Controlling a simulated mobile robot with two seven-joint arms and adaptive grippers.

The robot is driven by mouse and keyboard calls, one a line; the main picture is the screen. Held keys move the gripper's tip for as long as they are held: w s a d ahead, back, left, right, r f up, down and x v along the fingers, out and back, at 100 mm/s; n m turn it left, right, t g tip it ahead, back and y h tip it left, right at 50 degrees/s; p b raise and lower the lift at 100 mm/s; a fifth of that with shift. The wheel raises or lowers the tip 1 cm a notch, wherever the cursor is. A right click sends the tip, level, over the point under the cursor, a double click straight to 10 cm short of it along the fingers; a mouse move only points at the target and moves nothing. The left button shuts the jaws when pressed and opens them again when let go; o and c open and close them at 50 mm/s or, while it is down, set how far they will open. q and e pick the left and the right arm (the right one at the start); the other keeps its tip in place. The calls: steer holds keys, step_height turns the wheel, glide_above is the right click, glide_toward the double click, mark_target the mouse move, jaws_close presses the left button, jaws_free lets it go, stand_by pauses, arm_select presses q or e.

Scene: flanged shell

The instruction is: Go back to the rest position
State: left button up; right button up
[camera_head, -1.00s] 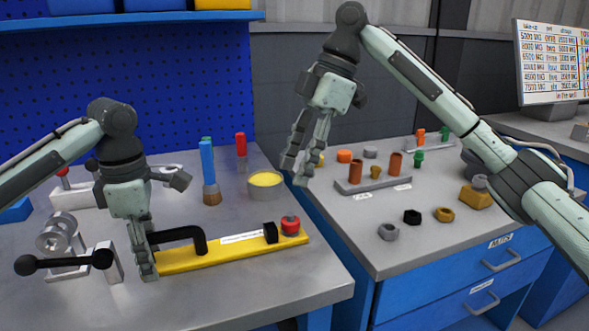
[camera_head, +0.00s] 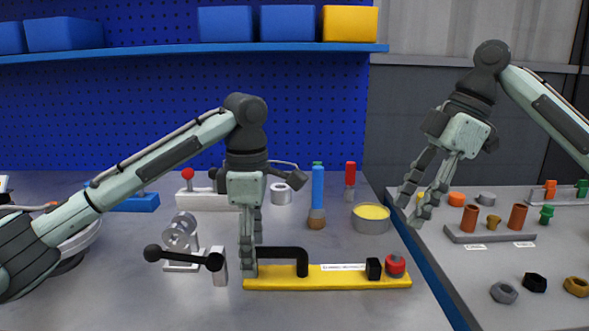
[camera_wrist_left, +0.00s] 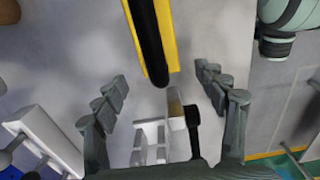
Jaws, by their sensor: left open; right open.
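My left gripper (camera_head: 249,270) hangs pointing down at the left end of the yellow base bar (camera_head: 330,282), which carries a black bent handle. In the left wrist view its fingers (camera_wrist_left: 160,77) are spread with nothing held between them; the yellow bar and black handle (camera_wrist_left: 148,40) lie beyond the fingertips. My right gripper (camera_head: 411,212) is open and empty, raised over the gap between the two tables, right of the round container with a yellow top (camera_head: 371,218). I see no flanged shell that I can name for sure.
Left of my left gripper stand a grey clamp-like fixture (camera_head: 180,232) and a black ball-ended lever (camera_head: 184,257). Blue (camera_head: 318,188) and red-topped (camera_head: 350,175) tools stand behind. The right table holds a peg rack (camera_head: 490,233) and several nuts. A blue shelf (camera_head: 200,49) runs above.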

arm_select(q)
step_height(320, 180, up, 8)
steer(key=shift+r, duration=0.1)
stand_by(0.4)
step_height(320, 180, down, 12)
arm_select(e)
steer(key=shift+x, duration=2)
